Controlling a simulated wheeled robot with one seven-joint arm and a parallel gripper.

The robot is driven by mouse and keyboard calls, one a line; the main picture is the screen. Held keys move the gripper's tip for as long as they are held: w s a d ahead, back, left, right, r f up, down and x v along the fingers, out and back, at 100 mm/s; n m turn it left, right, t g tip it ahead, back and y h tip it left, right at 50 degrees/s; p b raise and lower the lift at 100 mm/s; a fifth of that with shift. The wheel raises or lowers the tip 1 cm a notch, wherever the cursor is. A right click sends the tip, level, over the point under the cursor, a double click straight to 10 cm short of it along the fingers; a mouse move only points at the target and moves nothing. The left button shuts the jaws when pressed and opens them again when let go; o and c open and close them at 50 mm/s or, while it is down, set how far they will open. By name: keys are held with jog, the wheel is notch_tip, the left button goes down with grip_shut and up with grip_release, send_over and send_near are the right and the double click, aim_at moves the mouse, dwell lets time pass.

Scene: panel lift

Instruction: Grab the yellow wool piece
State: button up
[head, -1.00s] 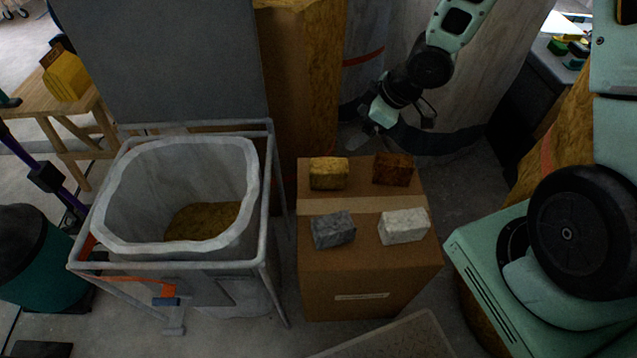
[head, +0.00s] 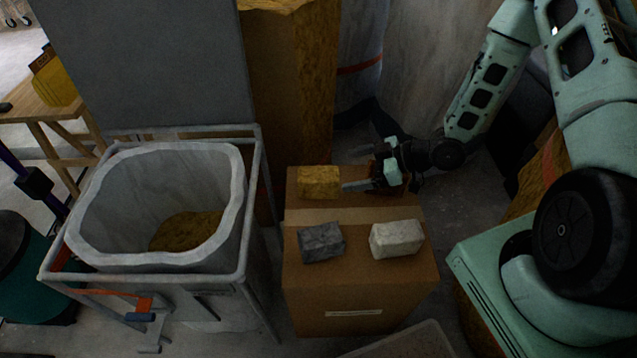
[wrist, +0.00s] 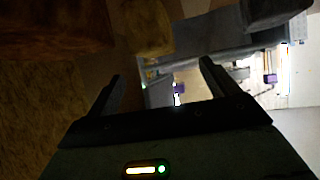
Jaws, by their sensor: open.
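The yellow wool piece (head: 320,182) lies at the back left of the top of a cardboard box (head: 355,295) in the head view. My gripper (head: 358,185) is open and empty, low over the back of the box, just right of the yellow piece, with its fingers pointing left toward it. I cannot tell whether a fingertip touches it. The wrist view is dark; both fingers (wrist: 160,72) are apart there. A dim yellow-brown block (wrist: 146,28) shows beyond them, probably the yellow piece. My gripper mostly hides the brown piece at the back right.
A grey piece (head: 321,242) and a white piece (head: 397,239) lie at the front of the box top. Left of the box stands a framed bin with a pale liner (head: 232,200) and yellow-brown material (head: 185,231) inside. A tall wool slab (head: 290,100) stands behind.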

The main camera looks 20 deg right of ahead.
aim_at(321, 174)
jog(key=x, duration=0.9)
jog(key=shift+w+r, duration=0.25)
jog(key=shift+d, duration=0.1)
jog(key=c, duration=1.1)
